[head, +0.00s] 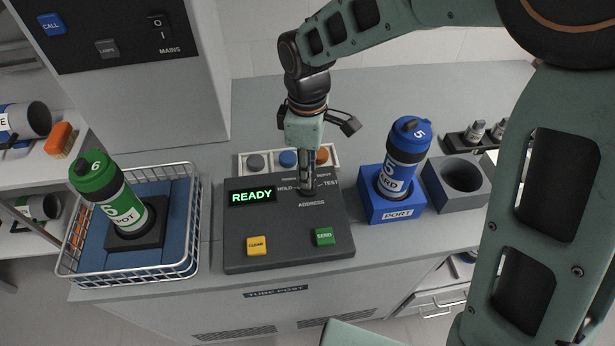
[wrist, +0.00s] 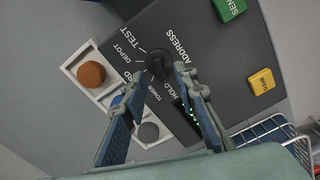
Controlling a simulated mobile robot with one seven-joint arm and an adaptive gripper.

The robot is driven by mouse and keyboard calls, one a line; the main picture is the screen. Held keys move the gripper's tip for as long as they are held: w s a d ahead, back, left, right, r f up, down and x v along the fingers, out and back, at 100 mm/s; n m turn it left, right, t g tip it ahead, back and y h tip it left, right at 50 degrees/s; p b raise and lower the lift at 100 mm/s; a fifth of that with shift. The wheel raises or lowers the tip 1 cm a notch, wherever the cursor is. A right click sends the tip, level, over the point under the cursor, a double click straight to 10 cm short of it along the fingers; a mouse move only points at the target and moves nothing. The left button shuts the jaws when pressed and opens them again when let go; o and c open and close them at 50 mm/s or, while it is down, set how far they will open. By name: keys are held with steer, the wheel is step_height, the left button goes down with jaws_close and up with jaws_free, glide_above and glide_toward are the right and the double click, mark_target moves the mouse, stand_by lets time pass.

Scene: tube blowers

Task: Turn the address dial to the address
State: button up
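The dark address dial (wrist: 158,67) sits on the sloped grey console (head: 290,225), above the word ADDRESS. In the wrist view, labels around it include HOLD, TOWER, DEPOT and TEST, with another partly hidden. I cannot tell which label its pointer faces. My gripper (head: 307,188) points down at the dial in the head view and mostly hides it. In the wrist view my gripper (wrist: 161,76) is open, one finger on each side of the dial. I cannot tell whether the fingers touch it. The console's display (head: 252,196) reads READY in green.
A yellow CLEAR button (head: 257,246) and green SEND button (head: 324,236) are on the console's front. A blue canister (head: 402,160) stands in the PORT block (head: 397,213) at right. A green canister (head: 118,200) stands in a wire basket (head: 130,278) at left. Grey, blue and orange buttons (head: 255,162) lie behind.

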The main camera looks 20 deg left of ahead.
steer(key=shift+f, duration=1.6)
jaws_close()
